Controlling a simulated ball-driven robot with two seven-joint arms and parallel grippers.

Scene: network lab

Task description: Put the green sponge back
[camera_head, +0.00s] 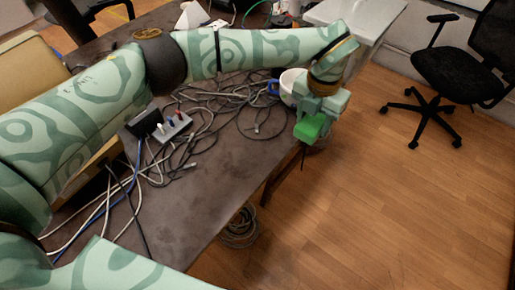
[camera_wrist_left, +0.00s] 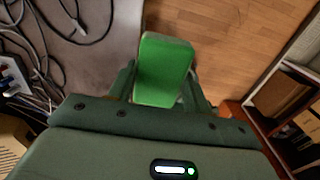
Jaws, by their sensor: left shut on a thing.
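The green sponge (camera_head: 312,127) is a bright green block at the right edge of the table, in the head view. My left gripper (camera_head: 318,112) is shut on it and holds it past the table's edge, with floor below. In the left wrist view the sponge (camera_wrist_left: 163,68) sits between the two fingers of my left gripper (camera_wrist_left: 160,88). My right gripper is not in view; an arm link of mine shows at the lower left of the head view.
The dark table (camera_head: 215,200) carries tangled cables and a power strip (camera_head: 172,126). A white mug (camera_head: 291,84) stands near its right edge, close behind my gripper. A black office chair (camera_head: 450,75) stands at the right. The wooden floor between is clear.

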